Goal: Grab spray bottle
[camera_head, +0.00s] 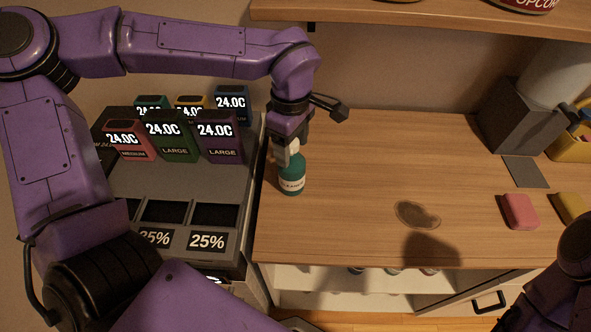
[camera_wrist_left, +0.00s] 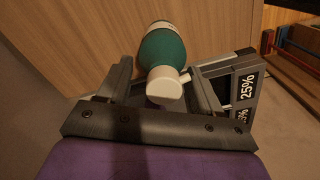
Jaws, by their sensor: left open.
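The spray bottle (camera_head: 292,178) is teal with a white label and a white spray head, and it stands upright on the wooden counter near its left edge. In the left wrist view the bottle (camera_wrist_left: 163,48) has its white head (camera_wrist_left: 166,84) between the two fingers. My left gripper (camera_head: 289,146) reaches down over the top of the bottle. Its jaws (camera_wrist_left: 166,80) are open, with one finger on each side of the spray head. My right arm shows dark at the lower right, but its gripper is not visible.
A grey machine (camera_head: 190,170) with several temperature displays stands left of the counter (camera_head: 340,190). A brown stain (camera_head: 418,215) lies mid-counter. A pink sponge (camera_head: 520,211) and a yellow one (camera_head: 571,208) lie at the right. A dark box (camera_head: 513,125) stands behind; a shelf (camera_head: 430,22) hangs above.

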